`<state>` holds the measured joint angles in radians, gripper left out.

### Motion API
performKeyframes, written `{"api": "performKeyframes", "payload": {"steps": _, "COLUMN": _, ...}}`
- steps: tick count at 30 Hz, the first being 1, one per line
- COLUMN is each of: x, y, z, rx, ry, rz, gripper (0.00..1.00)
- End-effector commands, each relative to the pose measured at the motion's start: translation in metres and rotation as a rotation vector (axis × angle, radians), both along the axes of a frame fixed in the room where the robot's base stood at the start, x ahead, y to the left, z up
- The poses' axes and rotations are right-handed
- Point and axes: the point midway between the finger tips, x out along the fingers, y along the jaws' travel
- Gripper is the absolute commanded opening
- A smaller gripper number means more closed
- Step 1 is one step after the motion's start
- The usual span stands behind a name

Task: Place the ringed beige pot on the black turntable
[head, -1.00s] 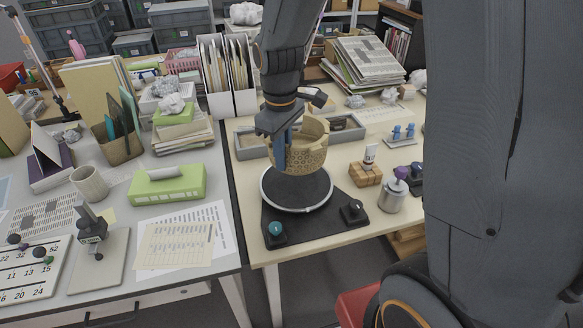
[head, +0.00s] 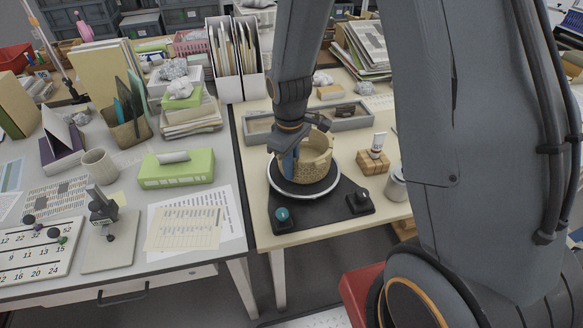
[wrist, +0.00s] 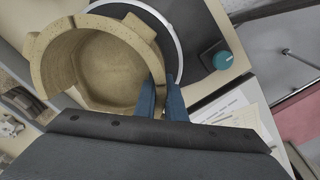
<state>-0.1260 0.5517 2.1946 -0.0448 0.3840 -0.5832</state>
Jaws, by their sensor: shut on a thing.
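The ringed beige pot (head: 315,160) is upright, low over or on the black turntable (head: 334,189) in the head view; I cannot tell if it touches. The turntable is a black disc with a light rim on a dark base. My gripper (head: 290,165) is shut on the near left wall of the pot. In the wrist view, my gripper's blue fingers (wrist: 162,95) pinch the rim of the pot (wrist: 95,68), which is open and empty inside. The turntable's rim (wrist: 178,50) shows beside it. The pot's underside is hidden.
A teal knob (head: 282,214) and a black knob (head: 359,201) stand at the base's front corners. A wooden block with a tube (head: 375,160) and a metal canister (head: 396,186) are to the right. A grey tray (head: 349,116) lies behind.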

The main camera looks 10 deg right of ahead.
Motion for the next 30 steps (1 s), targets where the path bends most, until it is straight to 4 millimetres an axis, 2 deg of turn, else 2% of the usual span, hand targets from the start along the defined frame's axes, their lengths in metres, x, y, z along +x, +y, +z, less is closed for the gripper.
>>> {"api": "performKeyframes", "payload": {"steps": 15, "x": 0.0012, "y": 0.0005, "z": -0.0080, "rx": 0.001, "ry": -0.004, "rz": 0.001, "gripper": 0.00}}
{"api": "performKeyframes", "payload": {"steps": 16, "x": 0.0003, "y": 0.0004, "z": -0.0081, "rx": 0.000, "ry": -0.001, "rz": 0.001, "gripper": 0.15}}
{"api": "performKeyframes", "payload": {"steps": 18, "x": 0.0003, "y": 0.0004, "z": -0.0079, "rx": 0.000, "ry": -0.001, "rz": 0.001, "gripper": 0.27}}
{"api": "performKeyframes", "payload": {"steps": 30, "x": 0.0008, "y": 0.0004, "z": -0.0032, "rx": 0.000, "ry": -0.003, "rz": 0.001, "gripper": 0.29}}
